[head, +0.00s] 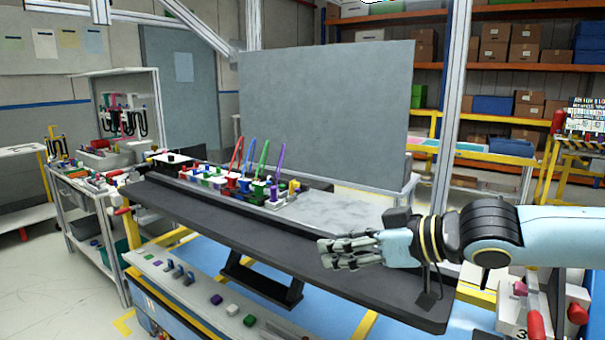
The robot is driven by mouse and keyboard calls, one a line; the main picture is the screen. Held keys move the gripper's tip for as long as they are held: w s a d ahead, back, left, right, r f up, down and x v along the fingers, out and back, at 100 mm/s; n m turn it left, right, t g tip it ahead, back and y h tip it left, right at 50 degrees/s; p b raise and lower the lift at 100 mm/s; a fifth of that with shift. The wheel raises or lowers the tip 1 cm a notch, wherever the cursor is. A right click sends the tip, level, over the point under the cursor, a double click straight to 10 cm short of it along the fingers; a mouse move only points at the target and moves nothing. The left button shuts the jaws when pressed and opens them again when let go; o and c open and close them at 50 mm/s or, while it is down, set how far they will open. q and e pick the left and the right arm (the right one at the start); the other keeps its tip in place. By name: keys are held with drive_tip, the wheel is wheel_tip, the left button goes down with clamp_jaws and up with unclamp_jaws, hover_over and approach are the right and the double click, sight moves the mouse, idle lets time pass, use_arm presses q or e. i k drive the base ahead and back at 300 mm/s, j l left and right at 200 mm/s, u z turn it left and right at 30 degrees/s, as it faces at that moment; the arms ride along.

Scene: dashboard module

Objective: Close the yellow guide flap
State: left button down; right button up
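A small yellow part (294,186) stands at the right end of a row of coloured parts on the dark dashboard bench. It may be the yellow guide flap, but it is too small to tell its shape or whether it is open. My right gripper (330,252) is over the right part of the bench, pointing left, to the right of and nearer than the yellow part, and clear of it. My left gripper is not in view.
Red, green and purple upright rods (262,158) rise from the coloured row. A grey panel (325,120) stands behind the bench. A lower ledge with buttons and switches (185,276) runs along the front. The dark bench top (225,216) is clear in front of the row.

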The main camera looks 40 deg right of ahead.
sight(293, 184)
drive_tip(key=i+l, duration=0.95)
drive_tip(key=l, duration=0.2)
